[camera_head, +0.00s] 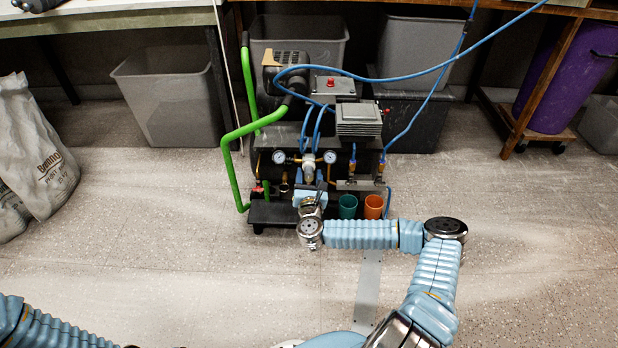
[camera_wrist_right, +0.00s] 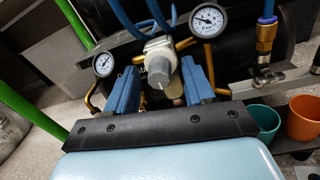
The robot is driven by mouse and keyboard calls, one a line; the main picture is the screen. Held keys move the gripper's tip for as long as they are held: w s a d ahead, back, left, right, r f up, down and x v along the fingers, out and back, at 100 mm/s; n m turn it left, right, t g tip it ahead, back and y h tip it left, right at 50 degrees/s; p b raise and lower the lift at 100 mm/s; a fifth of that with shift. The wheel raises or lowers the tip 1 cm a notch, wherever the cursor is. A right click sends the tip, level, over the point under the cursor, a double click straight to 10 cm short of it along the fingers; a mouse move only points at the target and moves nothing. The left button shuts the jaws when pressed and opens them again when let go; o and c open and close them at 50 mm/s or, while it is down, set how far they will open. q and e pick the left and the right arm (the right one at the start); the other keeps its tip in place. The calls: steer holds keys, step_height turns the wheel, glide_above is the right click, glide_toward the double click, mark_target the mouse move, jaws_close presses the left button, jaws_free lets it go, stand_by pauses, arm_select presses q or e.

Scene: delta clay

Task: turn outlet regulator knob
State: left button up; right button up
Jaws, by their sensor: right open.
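The outlet regulator knob (camera_wrist_right: 159,72) is a grey cap on a pale regulator body, between two round white gauges (camera_wrist_right: 207,20). In the head view the regulator (camera_head: 309,164) sits at the front of the black air compressor (camera_head: 348,152). My right gripper (camera_wrist_right: 160,85) is open, its two blue fingers pointing toward the regulator, one on each side of the knob in the wrist picture. I cannot tell whether either finger touches it. In the head view the right gripper (camera_head: 310,190) is just below and in front of the regulator. The left gripper is not in view.
A green tube handle (camera_head: 232,160) stands left of the compressor. Blue hoses (camera_head: 420,72) run up to the right. A green cup (camera_head: 347,207) and an orange cup (camera_head: 373,207) stand right of the gripper. A white sack (camera_head: 35,145) is far left. The front floor is open.

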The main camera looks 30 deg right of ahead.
steer(key=shift+c, duration=0.3)
jaws_close()
steer(key=shift+n, duration=0.3)
steer(key=n+p, duration=0.1)
steer(key=n, duration=0.2)
steer(key=shift+a+r+n+p, duration=0.1)
steer(key=shift+n+p, duration=0.2)
steer(key=shift+p, duration=0.1)
steer(key=n+p, duration=0.2)
steer(key=n, duration=0.6)
steer(key=shift+n+g+p, duration=0.3)
steer(key=shift+g+p, duration=0.1)
steer(key=n, duration=0.4)
steer(key=shift+n+p, duration=0.3)
